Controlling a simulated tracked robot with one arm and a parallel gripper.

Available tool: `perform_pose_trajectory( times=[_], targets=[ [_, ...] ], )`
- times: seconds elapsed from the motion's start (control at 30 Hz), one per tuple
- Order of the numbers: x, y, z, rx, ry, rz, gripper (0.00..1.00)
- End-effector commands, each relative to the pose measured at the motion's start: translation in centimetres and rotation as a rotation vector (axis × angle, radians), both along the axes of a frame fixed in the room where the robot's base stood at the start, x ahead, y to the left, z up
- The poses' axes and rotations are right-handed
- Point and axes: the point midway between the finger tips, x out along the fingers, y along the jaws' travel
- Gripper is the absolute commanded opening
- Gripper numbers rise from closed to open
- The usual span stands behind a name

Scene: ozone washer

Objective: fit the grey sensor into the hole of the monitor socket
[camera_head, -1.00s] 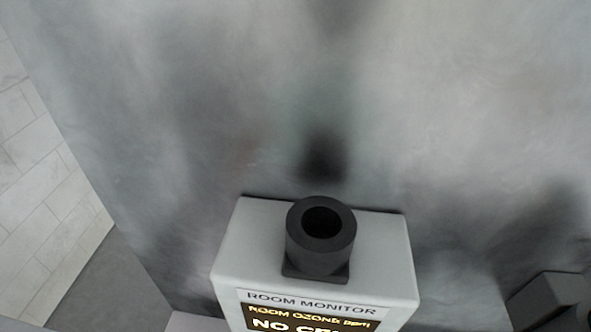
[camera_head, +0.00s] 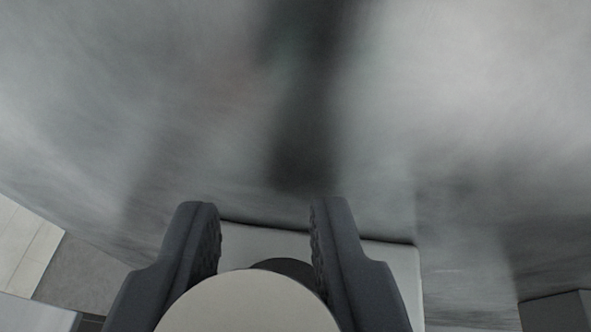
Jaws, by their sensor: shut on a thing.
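My gripper (camera_head: 266,232) is in the lower middle of the head view, its two dark fingers on either side of the grey sensor (camera_head: 243,305). The gripper is shut on the sensor, which shows as a pale, round top face near the camera. Behind it, the upper edge of the dark round monitor socket (camera_head: 287,266) shows on the white room monitor (camera_head: 385,262). The sensor hides the socket's hole and the monitor's display. I cannot tell whether the sensor touches the socket.
A blurry grey metal wall (camera_head: 480,90) stands behind the monitor and carries dark shadows. A grey box (camera_head: 556,312) is at the lower right edge. Pale tiles (camera_head: 22,245) show at the far left.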

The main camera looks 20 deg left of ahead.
Motion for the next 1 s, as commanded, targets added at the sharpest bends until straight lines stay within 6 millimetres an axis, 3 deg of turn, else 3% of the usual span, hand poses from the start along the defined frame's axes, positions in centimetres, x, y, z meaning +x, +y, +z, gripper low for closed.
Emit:
perform_pose_trajectory(
  times=[0.4,0.7,1.0],
  targets=[
    [1.8,0.4,-0.3,0.0,0.001,0.0,0.03],
    [1.6,0.4,-3.3,0.001,0.003,0.001,0.03],
    [1.6,0.4,-3.7,0.0,-0.001,0.0,0.03]
  ],
)
